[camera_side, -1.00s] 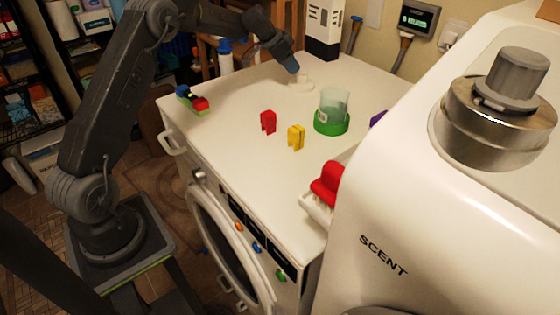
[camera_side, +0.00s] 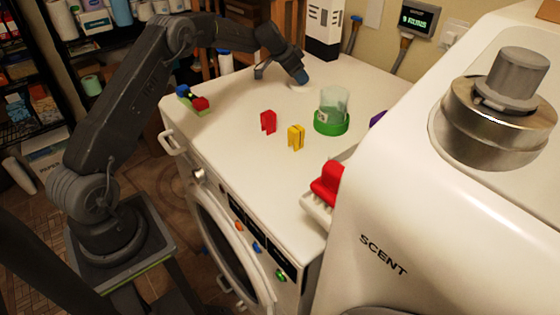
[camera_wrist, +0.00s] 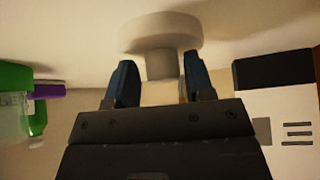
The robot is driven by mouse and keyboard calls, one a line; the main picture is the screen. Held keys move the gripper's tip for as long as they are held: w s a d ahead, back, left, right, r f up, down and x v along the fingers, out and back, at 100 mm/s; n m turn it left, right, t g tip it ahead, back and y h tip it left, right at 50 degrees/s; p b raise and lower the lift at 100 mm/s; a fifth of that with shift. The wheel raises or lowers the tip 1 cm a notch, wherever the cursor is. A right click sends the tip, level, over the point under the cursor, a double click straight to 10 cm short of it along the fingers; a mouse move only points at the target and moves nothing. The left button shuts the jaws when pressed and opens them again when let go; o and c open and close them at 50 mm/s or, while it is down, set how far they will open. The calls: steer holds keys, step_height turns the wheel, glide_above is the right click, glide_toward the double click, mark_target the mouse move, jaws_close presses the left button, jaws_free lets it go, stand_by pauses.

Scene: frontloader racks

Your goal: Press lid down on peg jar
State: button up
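The peg jar (camera_side: 333,107), a clear cup on a green base, stands upright on the white machine top. Part of it shows at the left edge of the wrist view (camera_wrist: 10,120). My gripper (camera_side: 303,78) is low over the back of the top, left of and behind the jar. In the wrist view my gripper (camera_wrist: 160,72) has two blue fingertips on either side of the pale knob of a round white lid (camera_wrist: 160,30). Narrow gaps show beside the knob, so the fingers look open.
Coloured blocks (camera_side: 195,100) lie at the left edge. A white box (camera_side: 323,30) stands behind my gripper. The large white machine (camera_side: 400,220) bounds the right.

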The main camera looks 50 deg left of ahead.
steer(key=shift+s+f, duration=0.2)
steer(key=shift+f, duration=0.35)
jaws_close()
steer(key=shift+w+r, duration=0.15)
steer(key=shift+r, duration=3.15)
steer(key=s+d+r, duration=0.4)
steer(key=d+r, duration=0.1)
steer(key=d, duration=0.5)
steer(key=s+d+r, duration=0.4)
steer(key=d+r, duration=0.2)
steer(key=d, duration=0.5)
steer(key=shift+s, duration=0.25)
